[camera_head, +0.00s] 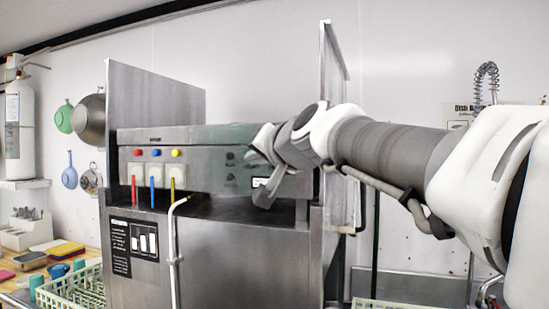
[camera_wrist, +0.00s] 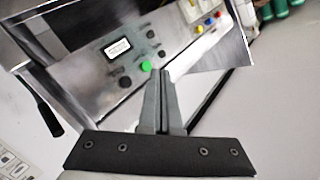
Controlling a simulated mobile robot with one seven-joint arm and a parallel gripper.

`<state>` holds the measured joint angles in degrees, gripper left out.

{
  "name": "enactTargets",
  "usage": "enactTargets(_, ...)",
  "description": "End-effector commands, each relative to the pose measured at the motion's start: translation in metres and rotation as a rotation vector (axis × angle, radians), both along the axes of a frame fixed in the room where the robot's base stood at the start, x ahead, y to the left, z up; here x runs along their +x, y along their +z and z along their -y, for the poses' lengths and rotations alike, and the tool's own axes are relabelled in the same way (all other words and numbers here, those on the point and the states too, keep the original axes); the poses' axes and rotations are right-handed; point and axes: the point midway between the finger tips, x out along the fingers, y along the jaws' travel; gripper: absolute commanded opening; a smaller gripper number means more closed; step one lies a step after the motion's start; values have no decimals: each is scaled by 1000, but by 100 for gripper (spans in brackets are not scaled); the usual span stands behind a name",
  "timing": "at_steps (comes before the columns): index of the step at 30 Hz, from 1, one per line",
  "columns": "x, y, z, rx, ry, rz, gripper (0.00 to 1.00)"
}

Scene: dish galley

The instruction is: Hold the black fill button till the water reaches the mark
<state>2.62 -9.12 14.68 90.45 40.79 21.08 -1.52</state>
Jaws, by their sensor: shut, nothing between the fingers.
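My gripper (camera_head: 264,196) is in front of the right part of the dishwasher's grey control panel (camera_head: 205,183). In the wrist view its fingers (camera_wrist: 162,73) are together and empty. The panel carries several small black buttons or knobs, one (camera_wrist: 161,54) just beyond the fingertips and another (camera_wrist: 125,81) to the lower left. I cannot tell which is the fill button, or whether the fingers touch the panel. A green button (camera_wrist: 146,66) is just left of the fingertips, and a small lit display (camera_wrist: 117,48) lies farther left. I make out no water or level mark.
Red, blue and yellow knobs with matching tubes (camera_head: 153,187) are on the panel's left. A white pipe (camera_head: 174,245) rises in front of the machine. Upright steel side panels (camera_head: 150,100) flank it. A green dish rack (camera_head: 75,288) sits at lower left.

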Motion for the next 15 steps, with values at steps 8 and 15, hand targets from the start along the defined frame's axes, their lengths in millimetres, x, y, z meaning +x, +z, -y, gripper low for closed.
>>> enactTargets(8, 0, 0, 0, -1, 0, -1, 0)
enactTargets(15, 17, -1, 6, 1, -1, -3, 0)
